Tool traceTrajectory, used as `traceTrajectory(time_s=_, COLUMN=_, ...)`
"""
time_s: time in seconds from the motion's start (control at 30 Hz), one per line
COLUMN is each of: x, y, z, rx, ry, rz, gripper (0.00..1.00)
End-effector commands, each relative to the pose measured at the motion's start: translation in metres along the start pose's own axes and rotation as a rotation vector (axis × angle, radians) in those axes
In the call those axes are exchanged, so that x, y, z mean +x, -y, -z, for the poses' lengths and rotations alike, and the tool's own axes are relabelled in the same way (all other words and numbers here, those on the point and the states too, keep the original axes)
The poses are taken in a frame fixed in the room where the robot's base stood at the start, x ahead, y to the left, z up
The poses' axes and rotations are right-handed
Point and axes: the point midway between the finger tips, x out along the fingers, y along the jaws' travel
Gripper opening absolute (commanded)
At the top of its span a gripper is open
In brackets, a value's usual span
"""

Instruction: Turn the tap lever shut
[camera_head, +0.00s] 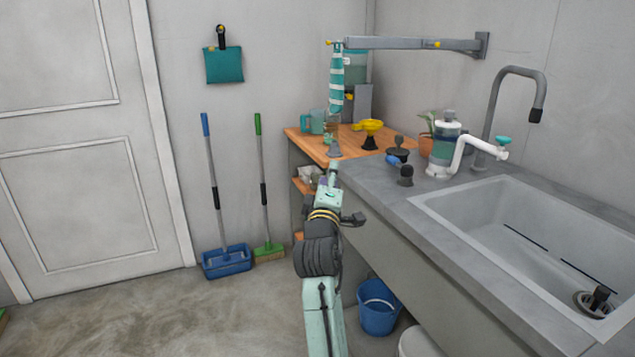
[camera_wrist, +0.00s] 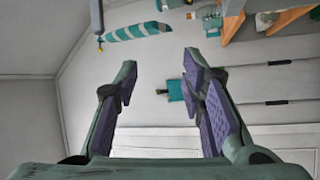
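A white pipe tap (camera_head: 464,154) stands at the back of the sink counter in the head view. A small teal lever (camera_head: 503,141) sits at its right end, above the spout. A grey gooseneck faucet (camera_head: 493,98) with a black tip rises behind it. My gripper (camera_wrist: 158,72) is open in the wrist view, with purple pads apart and nothing between them. In the head view my arm reaches toward the wooden bench, left of the counter, well away from the teal lever. The fingers are hard to make out there. The lever is not in the wrist view.
The grey sink (camera_head: 520,240) lies at the right. A small dark-knobbed object (camera_head: 405,172), a yellow funnel (camera_head: 370,130) and a potted plant (camera_head: 427,130) stand left of the tap. A wall arm (camera_head: 410,43) with a striped teal sleeve (camera_head: 337,80) hangs above the bench.

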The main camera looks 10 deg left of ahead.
Motion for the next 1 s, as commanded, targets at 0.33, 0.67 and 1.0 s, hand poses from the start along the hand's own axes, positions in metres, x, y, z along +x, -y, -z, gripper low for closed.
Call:
traceTrajectory(time_s=0.33, x=-0.009, y=-0.007, z=0.029, rx=0.064, ry=-0.064, rz=-0.031, gripper=0.37)
traceTrajectory(time_s=0.67, x=-0.01, y=-0.008, z=0.03, rx=0.067, ry=-0.066, rz=-0.032, gripper=0.37)
traceTrajectory(time_s=1.0, x=-0.01, y=-0.008, z=0.03, rx=0.066, ry=-0.066, rz=-0.031, gripper=0.37)
